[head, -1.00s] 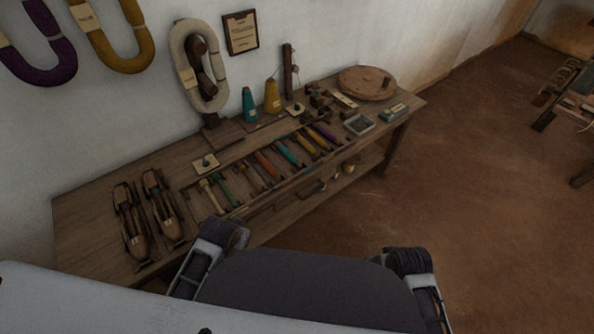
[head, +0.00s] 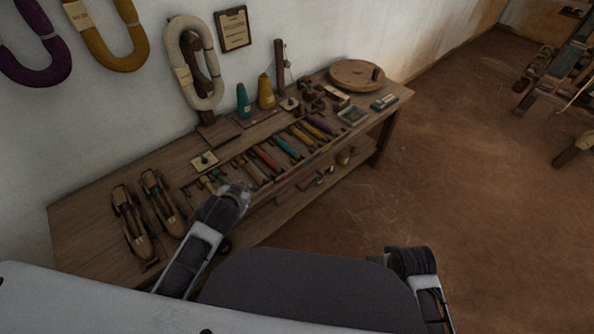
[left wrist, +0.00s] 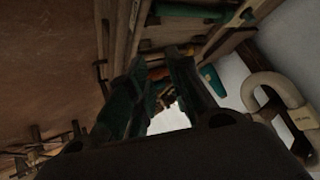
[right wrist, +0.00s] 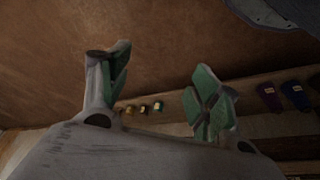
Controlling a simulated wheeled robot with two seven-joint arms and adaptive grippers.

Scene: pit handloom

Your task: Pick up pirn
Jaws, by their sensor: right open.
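Several coloured pirns lie in a slotted rack on the wooden bench: an orange one (head: 267,158), a teal one (head: 286,147), a yellow one (head: 303,137) and a purple one (head: 319,125). My left gripper (head: 238,190) is at the rack's front near end and hides part of the nearest pirns. In the left wrist view its two fingers (left wrist: 158,88) are apart, with nothing visibly held; a green pirn (left wrist: 187,11) lies above them in that picture. My right gripper (right wrist: 163,85) is open and empty, away from the rack.
Two wooden shuttles (head: 133,222) lie at the bench's left end. Teal and yellow cones (head: 265,92), a round wooden disc (head: 357,74) and a small tray (head: 351,115) stand farther back. Yarn hanks (head: 195,65) hang on the wall.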

